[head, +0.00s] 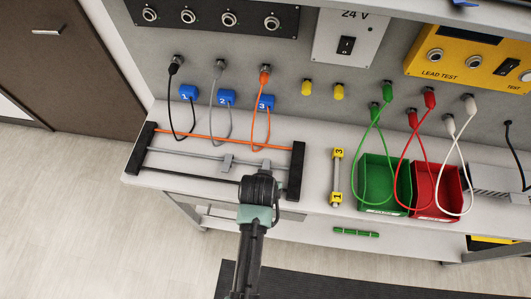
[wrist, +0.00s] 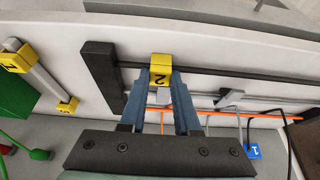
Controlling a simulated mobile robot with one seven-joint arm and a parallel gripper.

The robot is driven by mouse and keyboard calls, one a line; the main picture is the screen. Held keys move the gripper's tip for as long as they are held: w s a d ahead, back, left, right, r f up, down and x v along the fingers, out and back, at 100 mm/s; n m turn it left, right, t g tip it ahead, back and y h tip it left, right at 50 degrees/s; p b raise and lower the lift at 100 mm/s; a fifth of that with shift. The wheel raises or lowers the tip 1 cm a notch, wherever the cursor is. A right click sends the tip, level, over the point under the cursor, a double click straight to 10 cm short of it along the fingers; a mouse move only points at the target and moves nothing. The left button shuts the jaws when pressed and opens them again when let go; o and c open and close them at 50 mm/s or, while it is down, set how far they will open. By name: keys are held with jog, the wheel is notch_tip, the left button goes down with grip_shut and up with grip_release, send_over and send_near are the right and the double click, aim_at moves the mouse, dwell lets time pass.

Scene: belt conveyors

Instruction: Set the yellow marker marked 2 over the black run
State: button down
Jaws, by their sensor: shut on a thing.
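The yellow marker marked 2 (wrist: 160,69) is between the fingertips of my gripper (wrist: 161,78) in the wrist view, its digit facing the camera. My gripper (head: 260,190) is shut on it. The marker overlaps the black run (wrist: 240,75) near the black end block (wrist: 101,70); I cannot tell whether it touches the run. In the head view the black run (head: 190,173) is the front one, below the grey run (head: 180,153) and the orange run (head: 200,138). There my gripper is at the run's right part and hides the marker.
Grey clips (head: 228,163) sit on the grey run. A grey rod with yellow markers 1 and 3 (head: 337,154) lies to the right. Green (head: 368,203) and red (head: 424,211) bins stand beyond it. Cables (head: 229,120) hang from the panel behind the runs.

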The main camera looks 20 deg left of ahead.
jog(key=shift+s+d+f, duration=0.1)
jog(key=shift+s+f, duration=0.25)
jog(key=shift+f, duration=0.15)
jog(key=c, duration=0.6)
grip_release()
jog(key=shift+w+r+p, duration=0.15)
jog(key=shift+r+p, duration=0.15)
jog(key=shift+r, duration=0.4)
jog(key=v, duration=1.1)
jog(key=shift+r, duration=0.45)
